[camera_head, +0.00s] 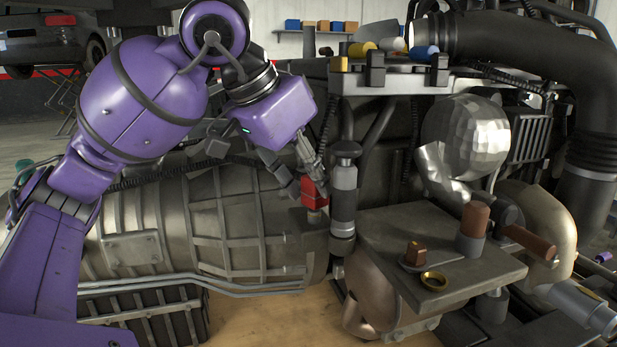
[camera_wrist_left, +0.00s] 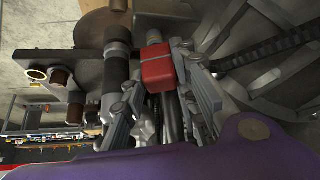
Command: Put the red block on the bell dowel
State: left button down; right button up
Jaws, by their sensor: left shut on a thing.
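The red block (camera_head: 314,193) is held between the fingers of my left gripper (camera_head: 308,180), which reaches down from the upper left. In the left wrist view the red block (camera_wrist_left: 157,70) sits between the two grey finger sets of the gripper (camera_wrist_left: 172,72). I cannot tell whether block and peg touch. My right gripper is not in view.
A grey cylinder with a black cap (camera_head: 344,190) stands close right of the block. A metal plate (camera_head: 385,235) to the right carries a brown block (camera_head: 415,253), a brass ring (camera_head: 433,281) and a brown cylinder (camera_head: 475,219). A shelf (camera_head: 385,83) with coloured parts is above.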

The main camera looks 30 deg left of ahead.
pick_arm(q)
jog(key=shift+f, duration=0.2)
jog(key=shift+f, duration=0.15)
jog(key=c, duration=1.7)
grip_release()
jog(key=shift+o, duration=0.2)
